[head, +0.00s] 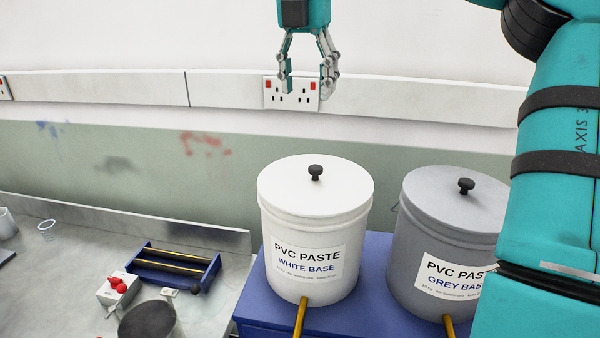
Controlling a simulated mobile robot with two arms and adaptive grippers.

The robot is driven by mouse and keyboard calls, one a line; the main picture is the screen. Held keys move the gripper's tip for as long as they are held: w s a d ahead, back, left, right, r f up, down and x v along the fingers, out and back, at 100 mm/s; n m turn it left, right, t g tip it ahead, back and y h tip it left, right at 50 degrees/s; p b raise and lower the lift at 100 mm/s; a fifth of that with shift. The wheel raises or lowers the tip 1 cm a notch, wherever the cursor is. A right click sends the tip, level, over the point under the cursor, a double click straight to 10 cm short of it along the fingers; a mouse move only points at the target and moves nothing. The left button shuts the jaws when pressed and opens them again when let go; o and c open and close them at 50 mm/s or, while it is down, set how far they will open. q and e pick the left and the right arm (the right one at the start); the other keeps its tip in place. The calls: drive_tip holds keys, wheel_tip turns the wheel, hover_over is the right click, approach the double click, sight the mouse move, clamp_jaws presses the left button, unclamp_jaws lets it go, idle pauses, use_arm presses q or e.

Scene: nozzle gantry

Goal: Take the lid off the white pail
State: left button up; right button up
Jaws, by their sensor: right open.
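The white pail (305,255) stands upright on a blue stand, with a label reading "PVC PASTE WHITE BASE". Its white lid (280,180) is on it, with a small black knob (316,172) in the middle. My right gripper (307,92) is open and empty, pointing down. It appears above the lid in the picture, in front of the wall socket, and is apart from the knob. My left gripper is not in view.
A grey pail (410,255) with its own knobbed lid stands close on the right. The blue stand (262,312) carries both pails. A blue rack (150,277), a box with red buttons (113,292) and a dark round container (148,322) are on the left bench.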

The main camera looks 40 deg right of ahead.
drive_tip(key=p, duration=0.1)
approach(316, 167)
drive_tip(key=f, duration=0.1)
wheel_tip(316, 167, down, 3)
drive_tip(key=shift+w+r+p, duration=0.1)
drive_tip(key=shift+w+p, duration=0.05)
drive_tip(key=shift+p, duration=0.3)
drive_tip(key=shift+w+f, duration=0.15)
drive_tip(key=shift+f, duration=0.2)
drive_tip(key=shift+d+f+p, duration=0.2)
drive_tip(key=shift+f+p, duration=0.8)
drive_tip(key=shift+p, duration=0.15)
drive_tip(key=f, duration=0.2)
drive_tip(key=shift+d+f+p, duration=0.25)
drive_tip(key=shift+d+p, duration=0.1)
drive_tip(key=shift+p, duration=0.05)
drive_tip(key=shift+f, duration=0.4)
drive_tip(key=shift+c, duration=0.4)
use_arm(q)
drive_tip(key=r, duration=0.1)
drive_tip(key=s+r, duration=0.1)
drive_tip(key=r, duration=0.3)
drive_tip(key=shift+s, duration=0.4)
use_arm(e)
clamp_jaws()
